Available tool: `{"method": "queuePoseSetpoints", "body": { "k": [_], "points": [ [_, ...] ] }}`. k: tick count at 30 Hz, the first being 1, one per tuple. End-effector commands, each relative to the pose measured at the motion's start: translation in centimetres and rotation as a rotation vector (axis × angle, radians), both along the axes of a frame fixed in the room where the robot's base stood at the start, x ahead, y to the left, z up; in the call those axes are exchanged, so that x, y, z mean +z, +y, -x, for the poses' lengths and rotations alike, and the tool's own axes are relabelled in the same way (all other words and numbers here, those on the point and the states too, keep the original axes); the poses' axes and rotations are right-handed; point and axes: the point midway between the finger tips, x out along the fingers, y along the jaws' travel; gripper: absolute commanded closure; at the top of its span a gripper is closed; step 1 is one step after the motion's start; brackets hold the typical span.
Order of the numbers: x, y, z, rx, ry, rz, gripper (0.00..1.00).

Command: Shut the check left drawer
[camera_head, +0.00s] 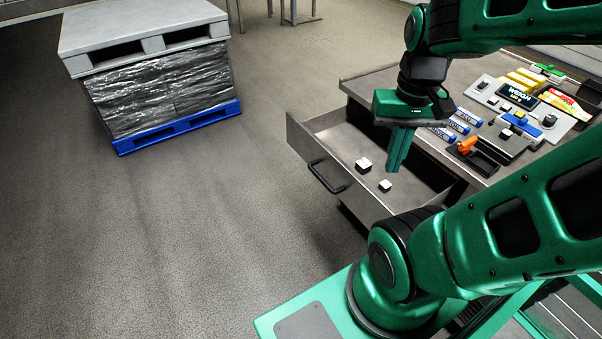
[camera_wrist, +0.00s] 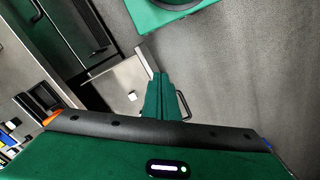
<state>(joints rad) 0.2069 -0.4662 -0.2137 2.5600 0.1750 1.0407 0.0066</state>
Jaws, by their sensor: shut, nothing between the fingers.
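The drawer (camera_head: 322,141) stands pulled out from the grey bench, with a dark bar handle (camera_head: 326,181) on its front. Two small white blocks, one (camera_head: 363,164) and another (camera_head: 385,185), lie inside it. My gripper (camera_head: 396,168) points down over the drawer with its green fingers together and nothing between them. In the wrist view the gripper (camera_wrist: 160,76) shows from above, with the drawer (camera_wrist: 120,88) beneath it and part of the handle (camera_wrist: 184,104) just right of the fingers. Whether the fingertips touch the drawer I cannot tell.
The bench top (camera_head: 385,83) holds blue-and-white markers (camera_head: 458,126), an orange item (camera_head: 467,145), a weighing display (camera_head: 516,96) and several small things. A wrapped pallet load (camera_head: 160,95) on a blue pallet stands at the upper left. The floor before the drawer is clear.

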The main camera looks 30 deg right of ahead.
Motion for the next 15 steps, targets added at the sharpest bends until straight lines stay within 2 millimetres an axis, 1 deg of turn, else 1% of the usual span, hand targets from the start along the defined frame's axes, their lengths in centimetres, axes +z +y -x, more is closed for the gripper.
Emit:
{"method": "queuePoseSetpoints", "body": {
  "k": [9, 10, 11, 13, 15],
  "points": [
    [0.0, 0.0, 0.0, 0.002, 0.000, 0.000, 1.00],
    [0.3, 0.0, 0.8, 0.009, -0.008, 0.001, 1.00],
    [0.4, 0.0, 0.9, 0.018, -0.011, 0.003, 1.00],
    [0.3, -0.1, 0.4, 0.062, -0.003, 0.011, 1.00],
    [-0.1, -0.1, -0.9, 0.146, 0.012, 0.024, 1.00]
  ]
}}
